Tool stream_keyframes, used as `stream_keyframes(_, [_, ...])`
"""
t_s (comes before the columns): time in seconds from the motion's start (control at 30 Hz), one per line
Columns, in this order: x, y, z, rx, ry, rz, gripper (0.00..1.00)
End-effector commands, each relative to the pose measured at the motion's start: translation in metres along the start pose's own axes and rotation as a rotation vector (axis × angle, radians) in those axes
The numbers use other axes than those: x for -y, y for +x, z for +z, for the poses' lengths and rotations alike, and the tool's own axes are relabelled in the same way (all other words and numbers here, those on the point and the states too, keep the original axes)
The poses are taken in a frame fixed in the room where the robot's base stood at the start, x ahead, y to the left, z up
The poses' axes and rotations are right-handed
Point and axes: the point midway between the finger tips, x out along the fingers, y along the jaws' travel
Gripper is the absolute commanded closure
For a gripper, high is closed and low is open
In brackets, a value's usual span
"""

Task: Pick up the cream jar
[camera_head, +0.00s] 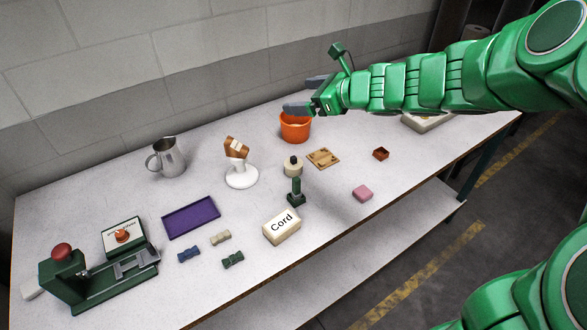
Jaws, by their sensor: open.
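A small round cream-coloured jar (293,169) with a dark knob on top stands near the middle of the white table (335,225). It appears to be the cream jar. A dark green upright tool (296,192) stands just in front of it, close to its lower edge in the picture. My gripper (303,95) is open and empty, in the air above and behind the jar, over the orange bucket's rim in the picture. Its two dark fingers point left, well apart from the jar.
An orange bucket (296,130) and a wooden board (323,158) are near the jar. A white stand (241,178) is left of it, a "Cord" box (282,227) in front. A metal pitcher (169,157), purple tray (191,217) and green press (85,285) stand farther left. A pink block (362,193) lies right.

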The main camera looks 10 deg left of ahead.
Motion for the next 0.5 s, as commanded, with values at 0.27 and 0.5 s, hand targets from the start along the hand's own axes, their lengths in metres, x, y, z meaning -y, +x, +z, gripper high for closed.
stream_keyframes(0.27, [0.028, 0.014, -0.02, 0.004, 0.193, -0.068, 0.07])
stream_keyframes(0.5, [0.031, 0.026, -0.046, 0.002, 0.24, -0.085, 0.07])
